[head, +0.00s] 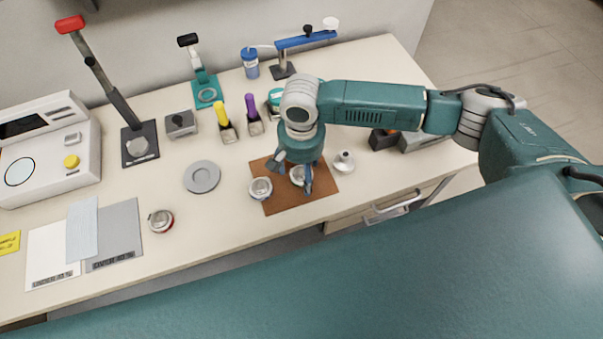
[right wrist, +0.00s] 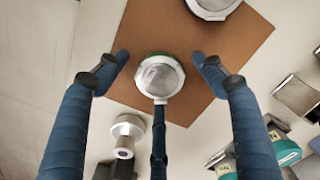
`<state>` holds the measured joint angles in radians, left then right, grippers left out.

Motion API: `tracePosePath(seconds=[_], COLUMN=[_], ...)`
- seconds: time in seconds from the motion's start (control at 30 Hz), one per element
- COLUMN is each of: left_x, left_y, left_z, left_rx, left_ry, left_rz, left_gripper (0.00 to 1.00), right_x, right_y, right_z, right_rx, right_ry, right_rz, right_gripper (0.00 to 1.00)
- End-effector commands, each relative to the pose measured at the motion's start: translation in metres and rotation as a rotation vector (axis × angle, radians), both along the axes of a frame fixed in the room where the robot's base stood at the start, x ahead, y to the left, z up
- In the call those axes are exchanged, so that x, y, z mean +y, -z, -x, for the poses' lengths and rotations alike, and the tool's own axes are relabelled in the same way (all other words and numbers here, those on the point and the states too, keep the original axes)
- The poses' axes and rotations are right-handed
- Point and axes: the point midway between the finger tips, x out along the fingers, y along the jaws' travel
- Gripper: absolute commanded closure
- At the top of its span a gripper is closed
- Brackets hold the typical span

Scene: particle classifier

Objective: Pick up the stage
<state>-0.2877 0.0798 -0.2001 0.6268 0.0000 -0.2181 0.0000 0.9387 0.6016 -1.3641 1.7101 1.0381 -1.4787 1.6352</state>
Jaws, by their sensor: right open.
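A small round metal stage (head: 297,177) with a clear centre sits on the brown mat (head: 303,204). In the right wrist view the stage (right wrist: 160,78) shows a white rim and a green edge. My right gripper (head: 295,172) is above it, pointing down, partly hiding it in the head view. In the right wrist view the gripper (right wrist: 160,62) is open, with fingers on both sides and one below the stage; I cannot tell whether that lower one touches it. My left gripper is not in view.
A similar round piece (head: 260,188) sits at the mat's left edge, and a red-edged one (head: 161,220) further left. A white conical piece (head: 344,161) stands right of the mat. A grey disc (head: 201,177) lies left. Yellow (head: 226,122) and purple (head: 253,114) tools stand behind.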

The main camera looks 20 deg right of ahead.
Motion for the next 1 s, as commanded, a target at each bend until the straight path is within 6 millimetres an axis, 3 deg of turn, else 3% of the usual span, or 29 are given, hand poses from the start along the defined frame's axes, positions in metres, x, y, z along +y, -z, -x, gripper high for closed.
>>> tracePosePath(seconds=[0.13, 0.4, 0.77, 1.0], left_x=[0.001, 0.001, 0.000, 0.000], left_y=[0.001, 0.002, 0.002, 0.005], left_z=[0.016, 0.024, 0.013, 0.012], left_rx=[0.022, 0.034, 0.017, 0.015], left_ry=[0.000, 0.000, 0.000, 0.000], left_rz=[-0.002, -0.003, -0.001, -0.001], left_gripper=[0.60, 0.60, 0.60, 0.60], right_x=[0.000, 0.001, 0.001, 0.001], right_y=[0.000, 0.000, -0.005, -0.036], right_z=[0.000, 0.000, -0.001, -0.001], right_rx=[0.000, 0.000, -0.002, -0.005], right_ry=[-0.001, -0.001, -0.001, -0.002], right_rz=[0.000, -0.001, -0.003, -0.004], right_gripper=[0.31, 0.84, 0.85, 0.85])
